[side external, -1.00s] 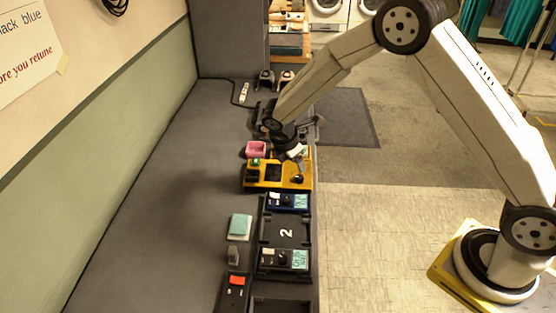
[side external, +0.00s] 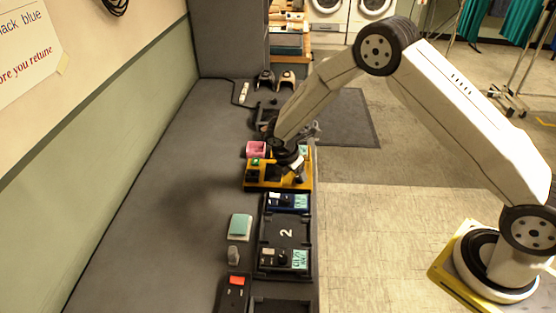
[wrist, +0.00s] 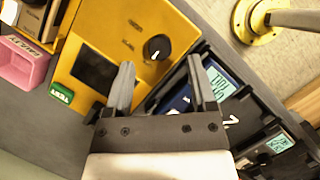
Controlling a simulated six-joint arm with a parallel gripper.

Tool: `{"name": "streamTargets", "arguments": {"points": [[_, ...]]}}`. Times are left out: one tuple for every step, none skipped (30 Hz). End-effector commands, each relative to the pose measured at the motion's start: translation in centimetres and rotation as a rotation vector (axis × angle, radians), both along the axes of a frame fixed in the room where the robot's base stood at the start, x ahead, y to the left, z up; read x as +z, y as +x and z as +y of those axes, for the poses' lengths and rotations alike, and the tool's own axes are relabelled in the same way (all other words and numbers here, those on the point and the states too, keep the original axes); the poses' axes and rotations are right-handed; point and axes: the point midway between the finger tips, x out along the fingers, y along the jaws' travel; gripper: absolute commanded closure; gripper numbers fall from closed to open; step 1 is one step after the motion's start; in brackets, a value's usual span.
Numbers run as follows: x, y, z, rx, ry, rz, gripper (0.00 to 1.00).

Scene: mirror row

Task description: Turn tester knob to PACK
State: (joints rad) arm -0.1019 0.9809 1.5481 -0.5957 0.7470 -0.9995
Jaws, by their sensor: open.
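The yellow tester (side external: 250,186) lies on the bench; it fills the upper middle of the wrist view (wrist: 150,20). Its round black knob (wrist: 157,47) carries a short white mark. Small dark lettering beside the knob is too small to read. A dark screen (wrist: 96,72) sits to the knob's left. My gripper (wrist: 162,76) is open and empty, with its fingertips below the knob in the wrist view and apart from it. In the side view my gripper (side external: 294,172) is over the tester's right part and partly hides it.
A blue-cased device (side external: 285,202) and a black one (side external: 285,259) sit in the black tray marked 2 (side external: 262,230). The grey bench to the left is mostly clear.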

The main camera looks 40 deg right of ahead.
Motion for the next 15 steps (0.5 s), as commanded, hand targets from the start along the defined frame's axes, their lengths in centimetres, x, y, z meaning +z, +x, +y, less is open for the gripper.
{"name": "streamTargets", "arguments": {"points": [[-0.6, 0.0, -0.3, -0.002, 0.000, 0.001, 0.28], [-0.9, 0.0, -0.4, -0.002, -0.001, 0.001, 0.28], [-1.3, 0.0, -0.6, -0.002, -0.001, 0.002, 0.28], [-1.5, 0.0, -0.7, -0.002, 0.000, 0.001, 0.28], [-1.7, 0.0, -0.7, -0.002, 0.000, 0.001, 0.28], [-1.9, 0.0, -0.8, -0.001, 0.000, 0.001, 0.28], [-2.1, 0.0, -0.9, -0.001, 0.000, 0.001, 0.28], [-2.2, 0.0, -1.0, 0.000, 0.000, 0.001, 0.28], [-2.3, 0.0, -1.0, 0.000, 0.000, 0.001, 0.28], [-2.4, 0.0, -1.0, 0.000, 0.000, 0.000, 0.28], [-2.5, 0.0, -1.0, 0.000, 0.000, 0.000, 0.28], [-2.5, 0.0, -1.1, 0.000, 0.000, 0.000, 0.28], [-2.5, 0.0, -1.1, 0.000, 0.000, 0.000, 0.28], [-2.5, 0.0, -1.1, 0.000, 0.000, 0.000, 0.28], [-2.5, 0.0, -1.1, 0.000, 0.000, 0.000, 0.28]]}}
